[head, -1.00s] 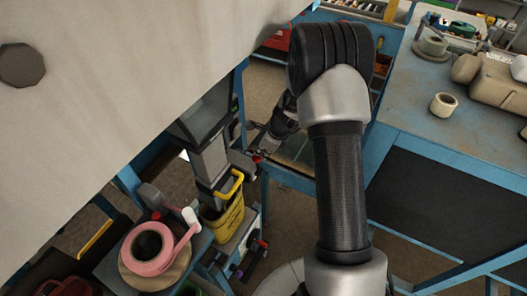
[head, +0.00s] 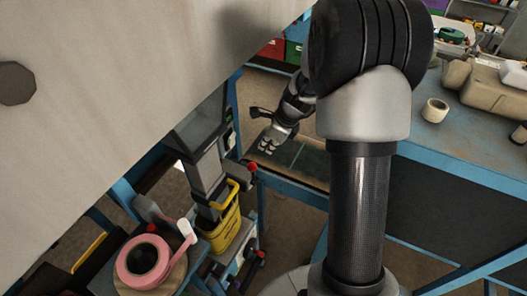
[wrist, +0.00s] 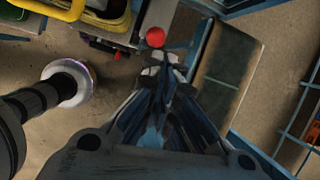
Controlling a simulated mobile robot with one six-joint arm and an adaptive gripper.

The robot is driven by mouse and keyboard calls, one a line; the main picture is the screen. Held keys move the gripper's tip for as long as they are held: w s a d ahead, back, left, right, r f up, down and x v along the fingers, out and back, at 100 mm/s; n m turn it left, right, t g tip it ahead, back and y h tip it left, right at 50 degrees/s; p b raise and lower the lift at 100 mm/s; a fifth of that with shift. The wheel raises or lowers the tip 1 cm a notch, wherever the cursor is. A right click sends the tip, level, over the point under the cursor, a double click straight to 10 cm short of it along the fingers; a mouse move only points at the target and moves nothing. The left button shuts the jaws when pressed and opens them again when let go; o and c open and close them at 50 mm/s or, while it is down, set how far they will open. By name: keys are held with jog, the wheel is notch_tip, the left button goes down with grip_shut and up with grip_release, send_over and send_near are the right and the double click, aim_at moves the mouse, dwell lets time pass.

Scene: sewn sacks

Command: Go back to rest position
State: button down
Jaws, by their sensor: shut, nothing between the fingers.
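My gripper (head: 268,146) hangs below my bent arm, left of the upright arm link in the head view. It is shut and holds nothing. In the wrist view my gripper (wrist: 160,75) points away from the camera with its fingers together. Its tips appear close to a red ball-shaped knob (wrist: 155,37), but I cannot tell the gap in depth. The same kind of red knob (head: 252,168) shows just below the gripper in the head view.
A large pale surface (head: 120,90) fills the upper left. A yellow bucket (head: 228,222) and pink tape roll (head: 143,262) are at lower left. A blue-framed workbench (head: 415,125) at right carries a cream tape roll (head: 435,110). Bare floor (head: 285,220) shows between them.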

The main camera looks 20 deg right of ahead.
jog(key=shift+s+r, duration=0.15)
jog(key=shift+r, duration=0.15)
jog(key=shift+d, duration=0.1)
jog(key=s+a+r+n+b, duration=0.1)
jog(key=s+a+n+b, duration=1)
jog(key=s+n+b, duration=0.25)
jog(key=s+f+n+h+b, duration=0.1)
jog(key=s+f+n+b, duration=0.3)
jog(key=s+n+b, duration=0.1)
jog(key=s+a+f+n+h+b, duration=0.1)
jog(key=s+f+n+b, duration=0.2)
jog(key=s+n+b, duration=0.3)
jog(key=s+n, duration=0.2)
jog(key=s, duration=0.1)
jog(key=shift+s+a+f+t, duration=0.15)
jog(key=shift+s+f+t, duration=0.15)
jog(key=shift+f+t, duration=0.1)
jog(key=shift+s+r, duration=0.1)
jog(key=shift+s, duration=0.05)
